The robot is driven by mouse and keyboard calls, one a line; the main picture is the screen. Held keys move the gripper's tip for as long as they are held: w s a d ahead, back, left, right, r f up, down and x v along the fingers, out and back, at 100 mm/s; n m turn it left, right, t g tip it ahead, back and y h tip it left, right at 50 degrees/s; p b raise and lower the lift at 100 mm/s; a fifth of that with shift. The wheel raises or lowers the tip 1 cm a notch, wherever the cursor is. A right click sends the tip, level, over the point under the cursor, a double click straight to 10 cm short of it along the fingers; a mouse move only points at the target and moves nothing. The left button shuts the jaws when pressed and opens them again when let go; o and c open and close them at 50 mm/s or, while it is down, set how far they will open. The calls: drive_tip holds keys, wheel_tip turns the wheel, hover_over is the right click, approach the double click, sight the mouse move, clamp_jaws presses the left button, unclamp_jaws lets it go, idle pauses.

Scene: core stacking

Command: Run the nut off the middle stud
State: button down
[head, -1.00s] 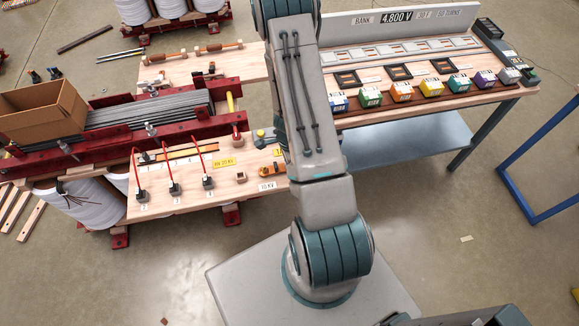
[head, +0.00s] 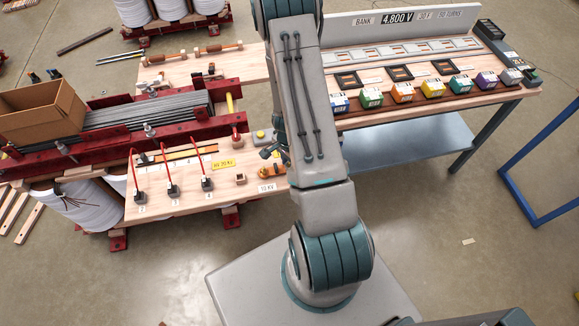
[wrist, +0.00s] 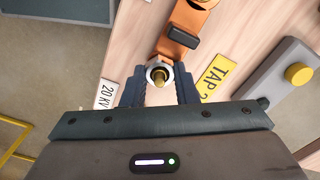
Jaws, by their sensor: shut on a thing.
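In the wrist view a pale metal nut (wrist: 153,70) sits around a brass-coloured stud (wrist: 159,77), whose end faces my camera. My gripper (wrist: 159,86) has its two dark fingers on either side of the nut and is shut on it. The stud stands by the end of an orange piece (wrist: 192,22) with a dark block across it. In the head view my gripper (head: 269,151) is mostly hidden behind my arm, above the right end of the wooden board (head: 190,208). The orange piece shows there too (head: 270,171). The nut cannot be made out in the head view.
Several black posts with red leads (head: 173,190) stand left on the board. A bench with coloured blocks (head: 431,87) is at right.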

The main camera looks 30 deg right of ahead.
drive_tip(key=shift+r+p, duration=2.1)
drive_tip(key=shift+r, duration=0.8)
